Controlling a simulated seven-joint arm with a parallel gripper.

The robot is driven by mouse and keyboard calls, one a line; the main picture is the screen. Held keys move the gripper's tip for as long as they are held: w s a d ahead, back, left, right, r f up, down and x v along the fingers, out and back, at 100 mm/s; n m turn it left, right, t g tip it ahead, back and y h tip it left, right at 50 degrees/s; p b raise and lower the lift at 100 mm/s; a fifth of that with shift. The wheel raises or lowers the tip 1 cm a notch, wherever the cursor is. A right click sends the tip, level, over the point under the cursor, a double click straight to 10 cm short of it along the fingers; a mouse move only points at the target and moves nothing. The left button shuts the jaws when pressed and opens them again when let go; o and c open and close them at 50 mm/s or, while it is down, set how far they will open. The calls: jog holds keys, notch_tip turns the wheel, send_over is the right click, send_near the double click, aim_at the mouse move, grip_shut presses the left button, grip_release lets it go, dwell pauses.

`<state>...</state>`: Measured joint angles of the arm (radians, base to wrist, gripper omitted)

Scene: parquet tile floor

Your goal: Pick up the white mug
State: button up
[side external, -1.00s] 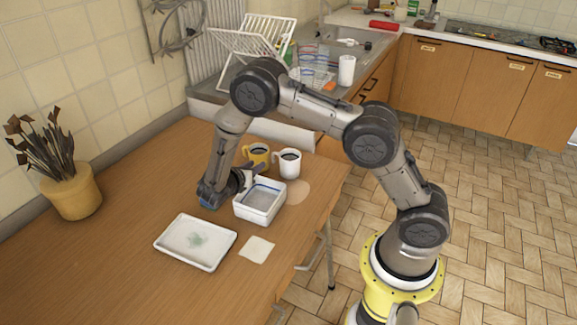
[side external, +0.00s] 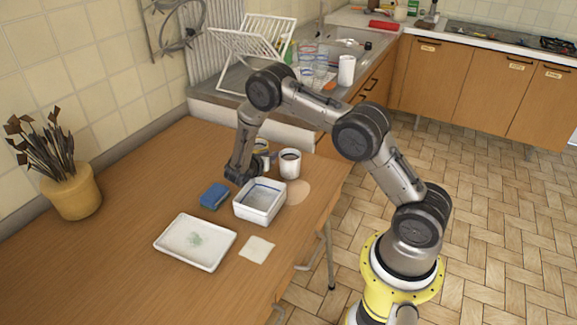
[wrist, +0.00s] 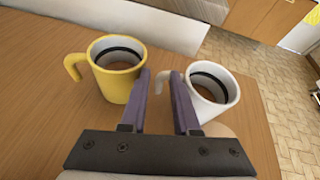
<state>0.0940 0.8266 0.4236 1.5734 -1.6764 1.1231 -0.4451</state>
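The white mug (side external: 290,163) stands upright on the wooden table, behind the white square container. In the wrist view the white mug (wrist: 208,94) is at the right, its handle on its left side beside my right finger. The yellow mug (wrist: 116,77) stands to the left of the left finger. In the side view my gripper hides most of the yellow mug.
A white square container (side external: 260,211), a blue sponge (side external: 214,196), a white tray (side external: 181,246) and a pale cloth (side external: 257,249) lie near my gripper. A plant pot (side external: 76,196) stands at left.

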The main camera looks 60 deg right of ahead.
jog(key=shift+d, duration=0.2)
grip_shut()
jog(key=shift+w, duration=0.1)
dwell(1.2)
